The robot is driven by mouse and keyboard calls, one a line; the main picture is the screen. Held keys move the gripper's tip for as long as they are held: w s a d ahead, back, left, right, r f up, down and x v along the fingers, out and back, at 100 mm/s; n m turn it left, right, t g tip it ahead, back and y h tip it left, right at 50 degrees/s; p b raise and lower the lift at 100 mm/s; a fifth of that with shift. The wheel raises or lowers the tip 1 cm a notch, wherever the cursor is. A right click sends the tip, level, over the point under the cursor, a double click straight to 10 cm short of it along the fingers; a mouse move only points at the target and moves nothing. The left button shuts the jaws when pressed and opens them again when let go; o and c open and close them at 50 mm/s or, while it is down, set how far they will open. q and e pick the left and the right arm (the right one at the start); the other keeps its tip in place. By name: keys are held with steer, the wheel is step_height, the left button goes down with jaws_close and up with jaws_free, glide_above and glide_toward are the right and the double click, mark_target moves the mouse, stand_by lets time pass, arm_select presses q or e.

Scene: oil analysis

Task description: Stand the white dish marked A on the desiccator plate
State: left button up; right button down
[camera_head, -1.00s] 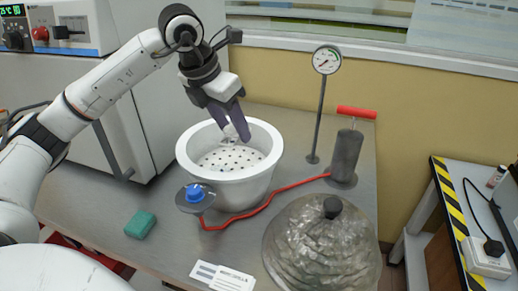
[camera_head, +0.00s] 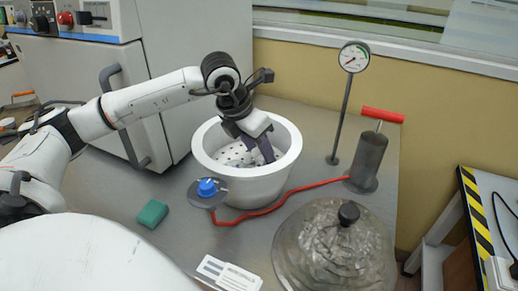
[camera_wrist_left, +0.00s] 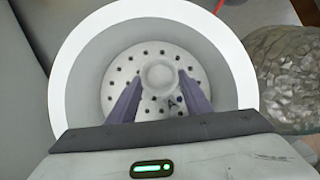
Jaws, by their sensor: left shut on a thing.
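The white desiccator bowl (camera_head: 243,182) stands open on the bench, with the white perforated desiccator plate (camera_head: 232,154) inside it. My left gripper (camera_head: 263,158) reaches down into the bowl, toward its right part in the head view. In the left wrist view its two purple fingers are shut on the small round white dish (camera_wrist_left: 159,75), with a black letter A beside it. The plate (camera_wrist_left: 198,72) shows around and under the dish. I cannot tell whether the dish touches the plate. In the head view the gripper hides the dish. My right gripper is not in view.
The domed glass lid (camera_head: 338,250) lies at the front right. A blue-knobbed valve (camera_head: 207,190), red hose (camera_head: 262,212), hand pump (camera_head: 368,158) and gauge (camera_head: 353,57) surround the bowl. A green block (camera_head: 152,214) and paper labels (camera_head: 230,273) lie in front.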

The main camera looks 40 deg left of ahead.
arm_select(q)
steer(key=shift+f, duration=0.15)
steer(key=o, duration=1.1)
steer(key=shift+c, duration=0.2)
steer(key=v, duration=1.2)
steer(key=shift+r, duration=0.3)
